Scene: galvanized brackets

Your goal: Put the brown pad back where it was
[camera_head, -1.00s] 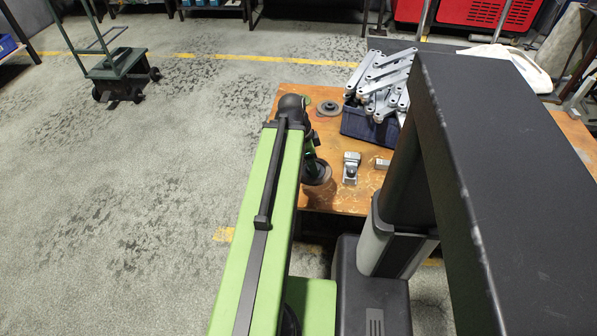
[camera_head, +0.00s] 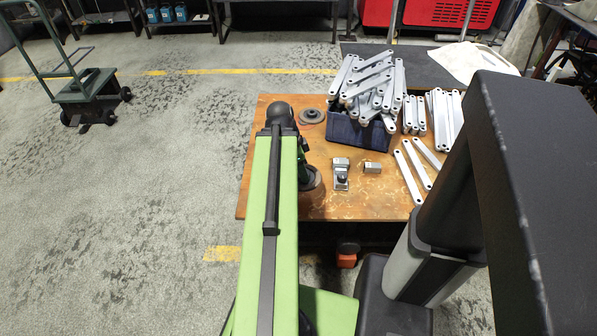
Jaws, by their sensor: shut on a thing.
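My gripper (camera_head: 304,165) is partly hidden behind my green arm, over the left part of the wooden table (camera_head: 259,190). Its fingertips are hard to make out. A brownish round pad (camera_head: 313,181) shows at the gripper's lower end, partly covered by the arm, and the gripper is shut on it. I cannot tell whether the pad touches the table top. A small grey metal clamp-like piece (camera_head: 341,172) stands just to the right of the pad.
A small metal block (camera_head: 373,168) and a grey disc (camera_head: 312,115) lie on the table. A dark blue bin (camera_head: 350,130) heaped with galvanized brackets (camera_head: 368,80) stands behind. More brackets (camera_head: 408,178) lie at the right. A green cart (camera_head: 88,95) stands on the floor, left.

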